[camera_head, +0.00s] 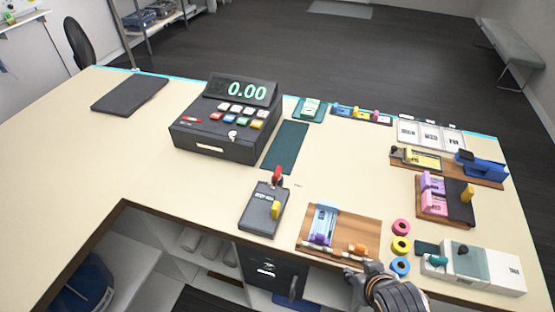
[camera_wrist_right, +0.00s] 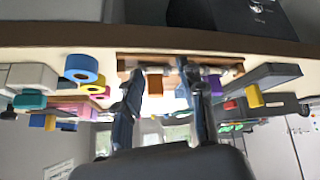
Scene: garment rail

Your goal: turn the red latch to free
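In the right wrist view, which looks upside down, the red part (camera_wrist_right: 229,105) and yellow tab (camera_wrist_right: 254,96) show right of the fingers. My right gripper (camera_head: 362,271) is at the counter's front edge, to the right of the box and apart from it. In the wrist view its two fingers (camera_wrist_right: 165,95) are spread with nothing held. My left gripper is out of view.
A wooden board (camera_head: 368,228) with a blue and purple slider lies between box and gripper. Pink, yellow and blue rings (camera_head: 400,266) stand right of it. A cash register (camera_head: 228,118) and green mat (camera_head: 286,146) lie behind.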

